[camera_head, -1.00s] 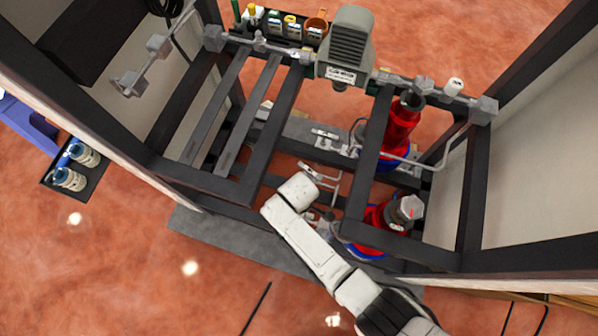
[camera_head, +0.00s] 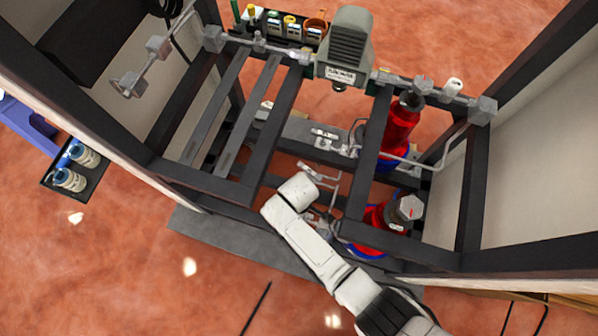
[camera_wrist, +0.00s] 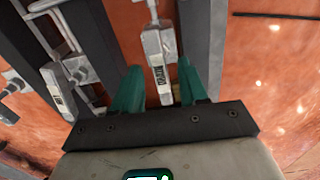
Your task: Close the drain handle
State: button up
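In the wrist view, my gripper (camera_wrist: 163,72) is open, with its two teal fingers apart. A light grey lever handle (camera_wrist: 159,62) with a small dark label lies lengthwise between the fingers, with a gap visible on each side. The label is too small to read for sure, so I cannot tell that this is the drain handle. A second, similar labelled handle (camera_wrist: 58,90) is to the left, outside the fingers. In the head view, my white arm reaches into the frame and hides the fingers; a grey lever and pipe (camera_head: 318,176) show just right of its end.
Dark frame bars (camera_head: 275,130) surround the arm's end. Two red bottles, an upper one (camera_head: 398,130) and a lower one (camera_head: 372,218), stand to the right. A grey motor unit (camera_head: 345,45) sits on the top rail. Another labelled handle (camera_head: 326,135) lies further back.

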notch_tip(320, 180, up, 11)
jog(key=p, duration=0.4)
jog(key=shift+f, duration=0.1)
dwell(0.8)
